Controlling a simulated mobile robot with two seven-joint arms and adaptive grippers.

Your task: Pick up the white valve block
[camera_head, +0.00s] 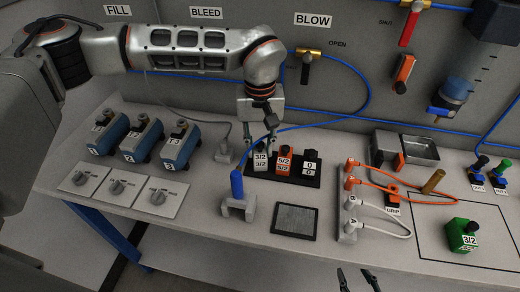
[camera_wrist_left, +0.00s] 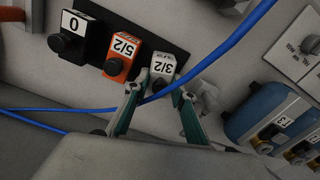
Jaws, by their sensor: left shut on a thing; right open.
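The white valve block (camera_head: 261,162), labelled 3/2, is at the left end of a dark rack (camera_head: 283,179) on the table. It also shows in the left wrist view (camera_wrist_left: 162,66). My left gripper (camera_head: 260,148) comes down from above, with its fingers on either side of the block's upper part. It is shut on the block; in the left wrist view the fingertips (camera_wrist_left: 156,90) flank it. I cannot tell whether the block is lifted off the rack. My right gripper (camera_head: 358,281) is open and empty at the bottom edge of the head view.
An orange block (camera_head: 284,159) and a black block (camera_head: 310,162) stand beside it. A blue hose (camera_wrist_left: 225,45) crosses close to the left fingers. A green block (camera_head: 461,234) stands at the right; a grey pad (camera_head: 295,220) lies in front. Blue cylinders (camera_head: 142,138) stand left.

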